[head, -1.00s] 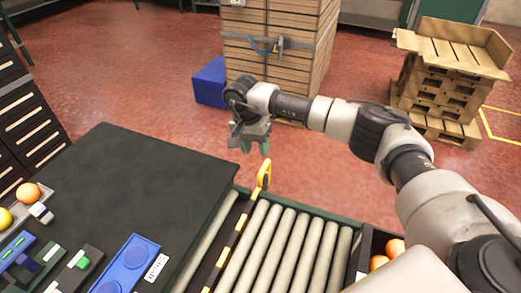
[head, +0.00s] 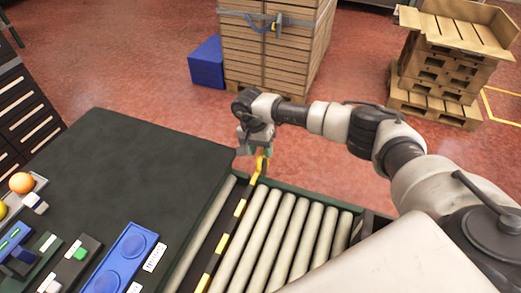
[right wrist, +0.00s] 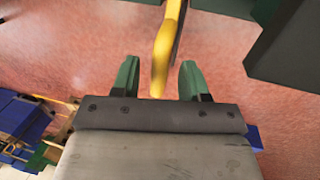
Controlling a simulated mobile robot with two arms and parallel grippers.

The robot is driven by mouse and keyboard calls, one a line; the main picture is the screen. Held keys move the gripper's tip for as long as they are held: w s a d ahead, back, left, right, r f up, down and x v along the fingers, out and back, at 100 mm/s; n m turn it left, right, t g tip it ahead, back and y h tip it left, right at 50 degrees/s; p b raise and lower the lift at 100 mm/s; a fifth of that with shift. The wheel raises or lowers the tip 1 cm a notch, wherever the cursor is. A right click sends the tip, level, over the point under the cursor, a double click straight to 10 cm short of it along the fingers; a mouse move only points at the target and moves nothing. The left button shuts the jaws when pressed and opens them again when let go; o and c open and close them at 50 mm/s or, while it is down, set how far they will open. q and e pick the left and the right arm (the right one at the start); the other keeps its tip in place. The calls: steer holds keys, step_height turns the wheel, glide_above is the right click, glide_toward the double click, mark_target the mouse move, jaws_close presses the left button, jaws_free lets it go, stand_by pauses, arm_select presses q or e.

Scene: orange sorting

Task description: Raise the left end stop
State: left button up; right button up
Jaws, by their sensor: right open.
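The end stop is a yellow upright lever (head: 259,168) at the far left corner of the roller conveyor. My right gripper (head: 257,151) is directly at its top in the head view. In the right wrist view the yellow lever (right wrist: 163,50) reaches between the two green fingers of the open gripper (right wrist: 158,78). Gaps show on both sides of it, so the fingers are not closed on it. The lever's lower end is out of that view. My left gripper is not in view.
The conveyor's grey rollers (head: 268,232) are empty. A strapped crate stack (head: 275,50), a blue box (head: 206,62) and pallets (head: 440,75) stand beyond on the floor.

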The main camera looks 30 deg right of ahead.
steer(key=shift+f, duration=0.3)
jaws_close()
steer(key=shift+r, duration=0.35)
step_height(320, 180, up, 4)
steer(key=shift+f+p, duration=0.1)
steer(key=shift+p, duration=1.05)
step_height(320, 180, up, 3)
steer(key=shift+f+p, duration=0.1)
steer(key=shift+p, duration=0.4)
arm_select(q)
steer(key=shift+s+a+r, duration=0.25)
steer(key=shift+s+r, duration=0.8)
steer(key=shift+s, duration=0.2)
arm_select(e)
steer(key=shift+w, duration=0.1)
